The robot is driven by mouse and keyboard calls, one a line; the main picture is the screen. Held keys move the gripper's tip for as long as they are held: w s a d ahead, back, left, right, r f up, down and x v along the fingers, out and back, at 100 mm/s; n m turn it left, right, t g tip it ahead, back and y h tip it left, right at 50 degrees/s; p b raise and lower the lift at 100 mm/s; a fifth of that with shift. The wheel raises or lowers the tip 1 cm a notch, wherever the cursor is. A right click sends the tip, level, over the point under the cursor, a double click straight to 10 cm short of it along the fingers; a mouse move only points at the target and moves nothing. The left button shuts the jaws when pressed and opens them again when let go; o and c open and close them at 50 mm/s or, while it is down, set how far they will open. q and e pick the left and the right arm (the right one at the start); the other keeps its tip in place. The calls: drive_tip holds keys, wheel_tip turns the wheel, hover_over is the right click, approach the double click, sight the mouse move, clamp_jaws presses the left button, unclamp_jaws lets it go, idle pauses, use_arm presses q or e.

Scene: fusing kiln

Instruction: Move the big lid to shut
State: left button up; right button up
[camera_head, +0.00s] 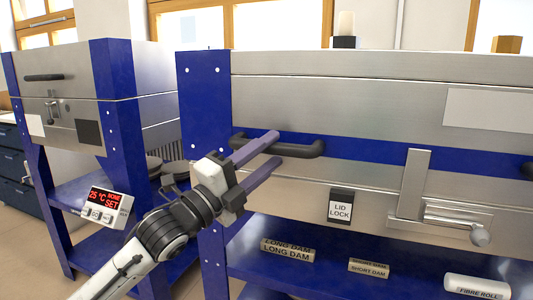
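The big kiln's upper silver section (340,105), which looks like the big lid, spans the middle and right, above a blue band (390,150). A dark bar handle (305,149) sits on this band at its left part. My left gripper (279,148) reaches up from the lower left. Its two long fingers are apart, with the tips at the handle's left half; the upper finger covers part of the bar. I cannot tell whether they touch it. A "LID LOCK" label (340,208) and a metal latch (430,205) are on the lower front. My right gripper is not in view.
A smaller kiln (75,85) on a blue stand is at the left. A controller with a red display (104,204) is beside my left arm. Labelled pieces, "LONG DAM" (287,249), "SHORT DAM" (368,267) and "FIBRE ROLL" (477,287), lie on the blue shelf below.

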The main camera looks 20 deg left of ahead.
use_arm(q)
drive_tip(key=shift+f, duration=0.1)
drive_tip(key=p+v, duration=0.1)
drive_tip(key=v, duration=0.9)
drive_tip(key=shift+s, duration=0.15)
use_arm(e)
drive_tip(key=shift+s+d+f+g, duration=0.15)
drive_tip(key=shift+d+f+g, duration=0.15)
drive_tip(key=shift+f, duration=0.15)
use_arm(q)
drive_tip(key=shift+a, duration=0.1)
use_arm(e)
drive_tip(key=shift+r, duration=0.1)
